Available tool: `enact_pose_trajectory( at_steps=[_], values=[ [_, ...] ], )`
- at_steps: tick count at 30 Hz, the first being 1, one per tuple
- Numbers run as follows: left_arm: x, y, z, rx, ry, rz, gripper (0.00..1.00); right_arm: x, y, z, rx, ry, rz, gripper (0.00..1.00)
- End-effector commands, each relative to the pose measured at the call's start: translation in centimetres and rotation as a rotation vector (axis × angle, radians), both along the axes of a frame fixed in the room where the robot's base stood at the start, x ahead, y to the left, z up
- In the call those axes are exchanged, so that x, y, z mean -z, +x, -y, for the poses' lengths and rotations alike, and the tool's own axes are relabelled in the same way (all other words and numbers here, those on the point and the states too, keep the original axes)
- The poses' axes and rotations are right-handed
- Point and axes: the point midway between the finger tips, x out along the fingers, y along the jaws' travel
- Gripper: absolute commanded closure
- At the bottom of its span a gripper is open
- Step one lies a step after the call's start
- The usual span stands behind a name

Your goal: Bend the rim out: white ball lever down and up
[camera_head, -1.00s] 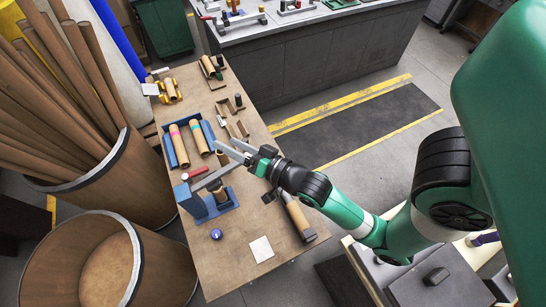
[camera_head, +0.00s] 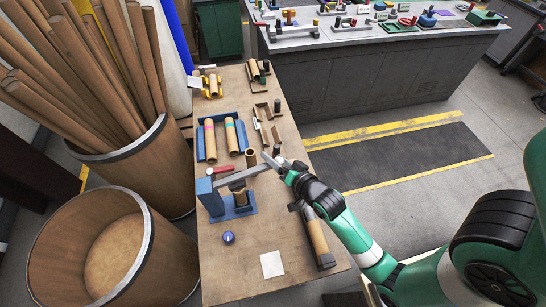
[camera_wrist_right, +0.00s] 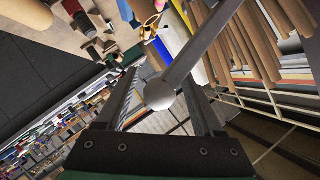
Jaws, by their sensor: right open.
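The blue press (camera_head: 211,197) stands on the bench at the near left. A grey lever bar (camera_head: 243,175) reaches from its top to the right and upward. A small brown tube (camera_head: 240,196) stands under the bar. In the wrist view the lever (camera_wrist_right: 195,60) ends in a pale round ball (camera_wrist_right: 159,95) between my right gripper's fingers. My right gripper (camera_head: 274,160) is open around the lever end; I see no closed grip, and contact is unclear. The right gripper's fingers (camera_wrist_right: 163,100) also show in the wrist view. My left gripper is not in view.
A red handle (camera_head: 222,169) lies beside the lever. A blue tray (camera_head: 201,143) with two banded tubes stands behind. A dark-ended tube (camera_head: 317,240) lies at right; a blue knob (camera_head: 228,238) and white square (camera_head: 272,264) are in front. Tube barrels (camera_head: 150,265) stand at left.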

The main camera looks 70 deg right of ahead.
Motion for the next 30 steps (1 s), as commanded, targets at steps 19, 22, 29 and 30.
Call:
enact_pose_trajectory(
  at_steps=[19,22,29,30],
  values=[
    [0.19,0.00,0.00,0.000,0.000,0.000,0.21,0.41,1.17,0.72,0.000,0.000,0.000,0.74],
    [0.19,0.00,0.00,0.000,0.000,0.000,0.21,0.42,1.15,0.71,0.000,0.000,0.000,0.92],
    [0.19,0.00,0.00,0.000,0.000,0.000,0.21,0.42,1.14,0.71,0.000,-0.001,-0.001,1.00],
    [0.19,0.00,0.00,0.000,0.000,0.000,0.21,0.42,1.14,0.71,0.000,-0.001,-0.001,1.00]
  ],
)
